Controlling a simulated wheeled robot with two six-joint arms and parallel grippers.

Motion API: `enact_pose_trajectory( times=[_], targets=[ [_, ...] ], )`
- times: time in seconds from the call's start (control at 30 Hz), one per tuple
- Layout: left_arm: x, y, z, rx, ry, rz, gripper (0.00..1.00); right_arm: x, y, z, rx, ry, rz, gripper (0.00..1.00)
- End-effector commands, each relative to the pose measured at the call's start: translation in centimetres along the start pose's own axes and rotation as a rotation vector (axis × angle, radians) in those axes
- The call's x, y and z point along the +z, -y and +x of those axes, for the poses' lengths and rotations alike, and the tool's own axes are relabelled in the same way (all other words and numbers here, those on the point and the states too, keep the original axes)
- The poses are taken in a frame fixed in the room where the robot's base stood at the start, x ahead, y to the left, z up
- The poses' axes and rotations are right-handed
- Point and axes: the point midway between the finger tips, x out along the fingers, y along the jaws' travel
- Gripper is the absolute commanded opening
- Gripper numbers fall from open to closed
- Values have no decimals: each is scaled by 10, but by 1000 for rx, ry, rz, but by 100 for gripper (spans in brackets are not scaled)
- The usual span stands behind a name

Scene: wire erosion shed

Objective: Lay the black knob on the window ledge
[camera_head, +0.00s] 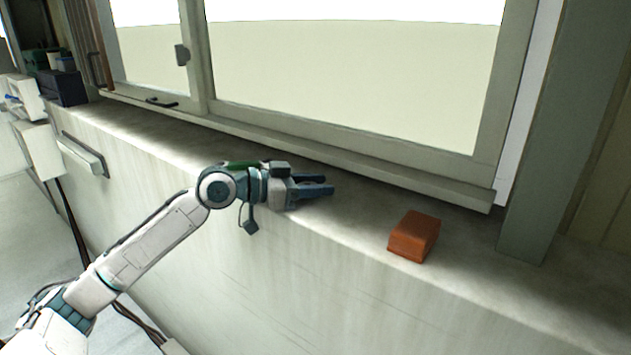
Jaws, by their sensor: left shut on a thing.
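My left gripper (329,185) reaches in from the left, low over the window ledge (345,205), with its fingers pointing right. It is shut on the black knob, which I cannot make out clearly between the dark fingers. I cannot tell whether the knob touches the ledge. The ledge is a pale, stained concrete sill running below the window from the upper left to the lower right. My right gripper is not in view.
An orange-red brick (414,236) lies on the ledge to the right of my left gripper. The window frame (400,170) rises behind the ledge. A dark box (63,88) stands at the far left end. The ledge between gripper and brick is bare.

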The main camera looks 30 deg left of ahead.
Motion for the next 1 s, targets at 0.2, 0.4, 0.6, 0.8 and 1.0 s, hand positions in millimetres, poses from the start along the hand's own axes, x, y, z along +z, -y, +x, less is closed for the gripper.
enact_pose_trajectory(
  times=[0.2,0.4,0.6,0.8,1.0],
  targets=[
    [3,0,0,0,0,0,13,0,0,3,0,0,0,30],
    [2,0,0,0,0,0,57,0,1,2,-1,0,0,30],
    [2,0,0,0,0,0,57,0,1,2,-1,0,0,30],
    [2,1,-3,0,1,2,57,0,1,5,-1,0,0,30],
    [5,2,-15,0,2,6,57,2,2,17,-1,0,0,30]
  ],
)
